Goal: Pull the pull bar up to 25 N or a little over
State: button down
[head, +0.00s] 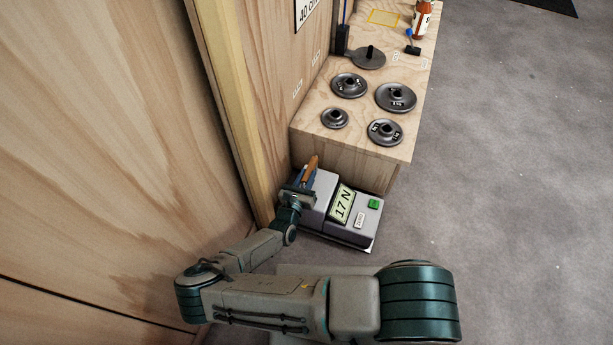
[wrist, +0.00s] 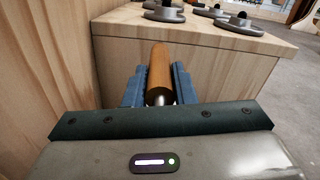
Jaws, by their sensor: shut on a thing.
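The pull bar (wrist: 160,68) is an orange-brown wooden cylinder with a metal end. In the wrist view it lies between the two blue fingers of my gripper (wrist: 159,88), which is shut on it. In the head view the bar (head: 311,168) shows at my gripper (head: 303,183), above the left part of a grey force gauge (head: 372,228). The gauge's display (head: 342,205) reads 17 N. How the bar joins the gauge is hidden by my gripper.
A green button (head: 374,204) is on the gauge. A plywood box (head: 345,154) behind it carries several dark weight discs (head: 396,97). A wooden wall (head: 120,120) with a pale post (head: 236,110) stands close on the left. The grey floor (head: 510,200) at right is clear.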

jog(key=shift+d+f, duration=0.1)
jog(key=shift+f, duration=0.3)
jog(key=c, duration=1.1)
grip_release()
jog(key=shift+s, duration=0.1)
jog(key=p+v, duration=0.2)
jog(key=v, duration=1.1)
jog(key=shift+s+a+p, duration=0.2)
jog(key=shift+s+p, duration=0.15)
jog(key=shift+p, duration=0.05)
